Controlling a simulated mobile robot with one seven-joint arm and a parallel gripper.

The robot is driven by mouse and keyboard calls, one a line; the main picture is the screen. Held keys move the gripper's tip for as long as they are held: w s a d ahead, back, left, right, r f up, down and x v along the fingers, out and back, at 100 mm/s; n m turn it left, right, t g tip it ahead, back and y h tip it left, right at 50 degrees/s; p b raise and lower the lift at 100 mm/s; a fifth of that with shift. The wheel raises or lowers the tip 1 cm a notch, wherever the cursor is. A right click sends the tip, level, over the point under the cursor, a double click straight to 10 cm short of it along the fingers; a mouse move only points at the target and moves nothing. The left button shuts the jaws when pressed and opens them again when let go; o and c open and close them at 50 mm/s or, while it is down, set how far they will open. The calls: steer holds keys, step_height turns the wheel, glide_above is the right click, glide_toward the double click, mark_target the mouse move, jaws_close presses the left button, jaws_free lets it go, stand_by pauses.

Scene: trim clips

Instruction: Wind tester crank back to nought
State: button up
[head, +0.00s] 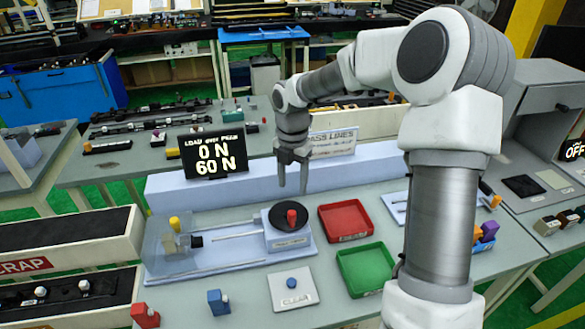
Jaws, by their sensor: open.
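The tester (225,262) is a pale blue bench unit in the head view. Its crank is a black disc (278,211) with a red knob (292,217) on its right part, on a block at the unit's right end. A grey clamp with a yellow knob (175,223) stands at the left end behind a clear cover. The black display (213,152) reads "LOAD", 0 N over 60 N. My gripper (292,190) points down, open and empty, with its fingertips just above and behind the red knob in the picture. I cannot tell the exact gap.
A red tray (345,202) and a green tray (340,278) lie right of the tester. A white sign (333,141) stands behind my gripper. A scrap bin (70,245) is at left.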

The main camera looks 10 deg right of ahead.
steer(key=shift+r, duration=2.35)
steer(key=s+r+m+t+b, duration=0.1)
steer(key=s+r+m, duration=0.3)
steer(key=s+m, duration=0.9)
steer(key=s+r+m+t+b, duration=0.1)
steer(key=s+r+m+t, duration=0.3)
steer(key=s+m, duration=0.9)
steer(key=shift+s+a+r+m+t, duration=0.15)
steer(key=shift+s+r+m+t, duration=0.2)
steer(key=shift+m, duration=0.25)
steer(key=shift+o, duration=0.2)
steer(key=shift+r, duration=0.1)
